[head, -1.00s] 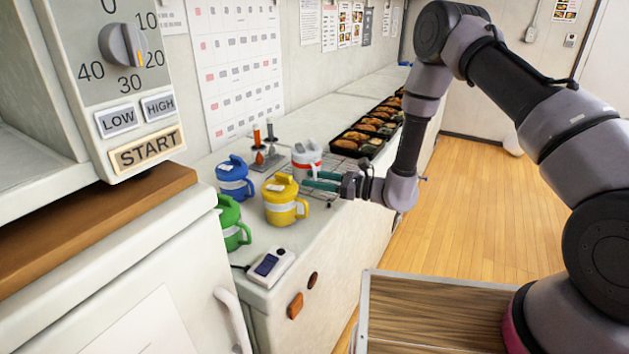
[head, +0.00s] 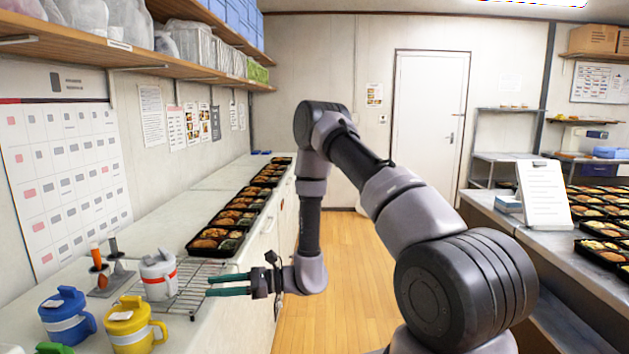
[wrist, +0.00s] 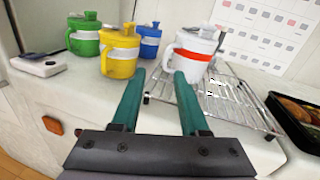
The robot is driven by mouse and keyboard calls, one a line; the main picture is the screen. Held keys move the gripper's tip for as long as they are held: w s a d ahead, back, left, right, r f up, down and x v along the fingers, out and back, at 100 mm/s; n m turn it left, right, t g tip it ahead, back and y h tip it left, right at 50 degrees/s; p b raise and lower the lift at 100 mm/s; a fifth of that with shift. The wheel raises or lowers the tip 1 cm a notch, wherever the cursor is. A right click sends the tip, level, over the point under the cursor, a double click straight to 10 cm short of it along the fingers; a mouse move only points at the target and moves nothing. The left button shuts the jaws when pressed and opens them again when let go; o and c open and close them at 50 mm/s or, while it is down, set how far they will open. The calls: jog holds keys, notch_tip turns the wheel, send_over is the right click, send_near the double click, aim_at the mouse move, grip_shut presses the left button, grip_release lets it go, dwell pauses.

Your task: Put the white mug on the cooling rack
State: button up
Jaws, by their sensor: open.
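The white mug (head: 158,276) has a grey lid and a red band and stands upright on the cooling rack (head: 196,290), at the rack's left part. It also shows in the wrist view (wrist: 192,56), with its handle turned left. The wire rack (wrist: 238,100) lies on the counter, its right part bare. My gripper (head: 208,286) is open and empty, to the right of the mug in the head view. In the wrist view its two green fingers (wrist: 158,84) point toward the mug, with the tips just short of it or near its handle; I cannot tell whether they touch.
A blue mug (head: 66,318) and a yellow mug (head: 128,328) stand left of the rack. A green mug (wrist: 84,36) and a white device (wrist: 38,65) are beyond. A stand with orange and grey tools (head: 110,275) is behind the mug. Bento trays (head: 216,240) line the counter.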

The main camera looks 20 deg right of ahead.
jog(key=s+d+r+n+g+h, duration=0.3)
jog(key=r+n, duration=0.2)
jog(key=r, duration=0.5)
jog(key=s+d+r+n+g+h, duration=0.25)
jog(key=s+r+n, duration=0.2)
jog(key=r, duration=0.45)
jog(key=s+d+r+n+t+h, duration=0.2)
jog(key=s+d+r+t+h, duration=0.3)
jog(key=d+r, duration=0.3)
jog(key=s+d+r+n+t+h, duration=0.2)
jog(key=s+d+r+t+h, duration=0.3)
jog(key=d, duration=0.8)
notch_tip(320, 180, up, 4)
jog(key=shift+d+f+t, duration=0.1)
jog(key=shift+d+t, duration=0.3)
jog(key=shift+t, duration=0.05)
